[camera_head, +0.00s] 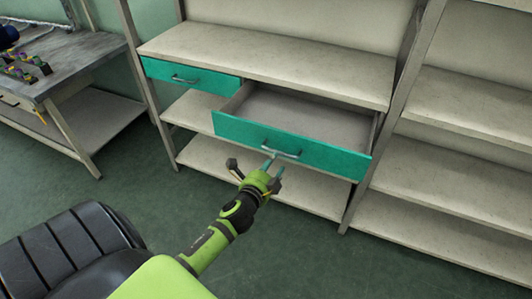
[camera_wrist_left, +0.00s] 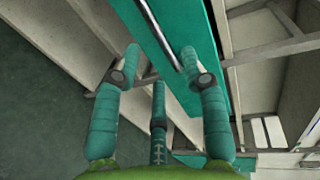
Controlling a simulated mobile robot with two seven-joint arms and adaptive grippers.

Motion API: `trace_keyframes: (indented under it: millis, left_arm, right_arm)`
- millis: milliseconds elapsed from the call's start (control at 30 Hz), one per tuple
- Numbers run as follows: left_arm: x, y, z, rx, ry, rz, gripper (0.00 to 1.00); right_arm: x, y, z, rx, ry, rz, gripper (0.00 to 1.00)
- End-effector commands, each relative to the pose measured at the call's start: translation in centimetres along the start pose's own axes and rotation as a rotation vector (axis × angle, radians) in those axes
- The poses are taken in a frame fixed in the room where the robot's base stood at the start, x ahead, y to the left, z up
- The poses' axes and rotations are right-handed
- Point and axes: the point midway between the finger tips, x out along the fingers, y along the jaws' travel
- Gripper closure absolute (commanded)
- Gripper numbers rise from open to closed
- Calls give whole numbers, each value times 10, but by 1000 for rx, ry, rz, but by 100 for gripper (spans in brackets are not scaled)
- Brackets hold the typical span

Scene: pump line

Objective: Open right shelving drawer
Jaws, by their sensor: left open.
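The right shelving drawer (camera_head: 290,147) has a teal front and is pulled out, with its empty grey inside showing in the head view. Its bar handle (camera_head: 280,151) is on the middle of the front. My left gripper (camera_head: 258,169) is just in front of the drawer, close to the handle. In the left wrist view my left gripper (camera_wrist_left: 160,75) has its teal fingers spread, with the drawer front (camera_wrist_left: 178,55) and the metal handle (camera_wrist_left: 158,32) beyond and between them. I cannot tell whether a finger touches the handle. My right gripper is not in view.
The left drawer (camera_head: 190,76) of the same shelving is shut. Bare shelves (camera_head: 465,110) stand at the right. A workbench (camera_head: 70,60) with colourful parts is at the far left. Green floor (camera_head: 120,180) is clear in front of the shelving.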

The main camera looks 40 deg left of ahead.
Motion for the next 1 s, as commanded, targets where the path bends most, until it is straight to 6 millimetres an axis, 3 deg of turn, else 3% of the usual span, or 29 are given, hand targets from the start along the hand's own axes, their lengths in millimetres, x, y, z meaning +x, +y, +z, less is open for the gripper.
trace_keyframes:
  millis: [100,333,1000]
  left_arm:
    - [-25,1,0,1,0,2,57]
    - [-51,0,0,-1,-1,0,57]
    - [-53,5,0,-8,0,10,57]
  right_arm:
    - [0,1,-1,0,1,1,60]
    - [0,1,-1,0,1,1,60]
    - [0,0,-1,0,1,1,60]
